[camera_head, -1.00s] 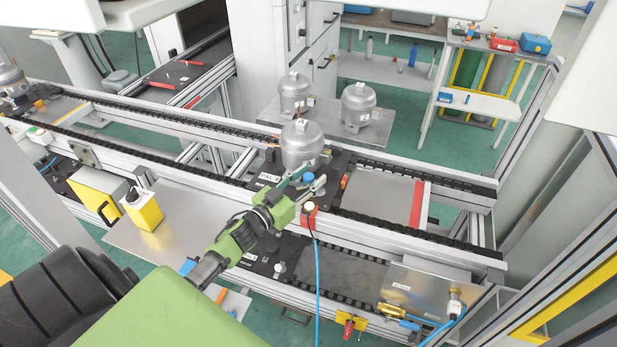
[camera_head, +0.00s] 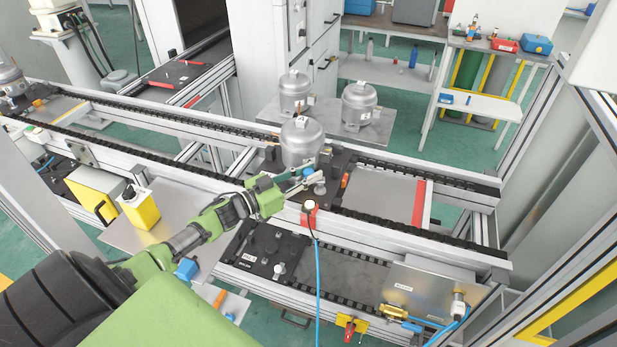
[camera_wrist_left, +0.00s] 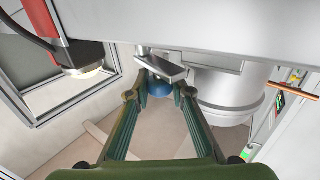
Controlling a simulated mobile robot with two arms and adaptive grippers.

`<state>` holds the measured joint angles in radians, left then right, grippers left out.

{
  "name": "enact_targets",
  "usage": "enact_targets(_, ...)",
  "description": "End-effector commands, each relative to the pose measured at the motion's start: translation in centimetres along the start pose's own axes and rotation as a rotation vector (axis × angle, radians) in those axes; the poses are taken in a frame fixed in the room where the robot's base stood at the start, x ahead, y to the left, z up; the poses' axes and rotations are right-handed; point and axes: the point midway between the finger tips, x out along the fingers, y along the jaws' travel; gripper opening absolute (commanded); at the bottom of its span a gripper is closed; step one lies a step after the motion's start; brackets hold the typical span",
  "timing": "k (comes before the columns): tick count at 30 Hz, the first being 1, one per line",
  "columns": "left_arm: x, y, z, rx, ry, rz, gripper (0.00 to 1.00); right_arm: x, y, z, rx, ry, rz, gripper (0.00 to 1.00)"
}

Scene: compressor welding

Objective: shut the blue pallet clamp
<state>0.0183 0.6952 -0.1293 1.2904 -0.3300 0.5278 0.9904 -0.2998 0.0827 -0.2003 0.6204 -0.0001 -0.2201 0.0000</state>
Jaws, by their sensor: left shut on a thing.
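The blue pallet clamp shows as a round blue knob (camera_wrist_left: 159,88) between the fingertips in the left wrist view. It sits beside a grey metal compressor (camera_head: 302,142) on the dark pallet, and in the head view fingers largely cover it. My left gripper (camera_head: 304,181) reaches over the near rail from the left and is shut on the blue knob. In the left wrist view its two green fingers (camera_wrist_left: 159,92) converge on the knob, below a flat metal bar (camera_wrist_left: 162,66). How far the clamp is turned cannot be told. My right gripper is not in view.
A red post with a pale, lit button (camera_head: 310,206) and a blue cable stands close right of the gripper. Conveyor rails run along both sides. Two more compressors (camera_head: 358,103) stand on a plate behind. Another dark pallet (camera_head: 262,247) lies on the lower track.

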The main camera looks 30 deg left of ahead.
Motion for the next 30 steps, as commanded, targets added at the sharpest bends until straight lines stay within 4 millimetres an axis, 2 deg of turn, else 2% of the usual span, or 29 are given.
enact_targets(7,0.0,-0.1,0.0,0.0,-0.002,-0.002,0.0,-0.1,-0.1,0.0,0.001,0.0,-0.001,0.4)
enact_targets(8,0.0,-0.1,0.0,0.0,-0.002,-0.002,0.23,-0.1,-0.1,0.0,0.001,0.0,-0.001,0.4)
enact_targets(9,0.0,-0.1,0.0,0.0,-0.002,-0.002,0.33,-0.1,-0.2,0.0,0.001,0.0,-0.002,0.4)
enact_targets(10,0.0,-0.1,0.0,0.0,-0.002,-0.002,0.38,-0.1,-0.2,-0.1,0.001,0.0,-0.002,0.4)
enact_targets(21,0.0,-0.1,0.0,-0.001,-0.001,-0.006,0.38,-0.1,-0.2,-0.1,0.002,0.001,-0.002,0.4)
enact_targets(30,-0.1,0.7,-0.3,-0.008,0.005,-0.124,0.38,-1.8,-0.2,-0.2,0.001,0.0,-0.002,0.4)
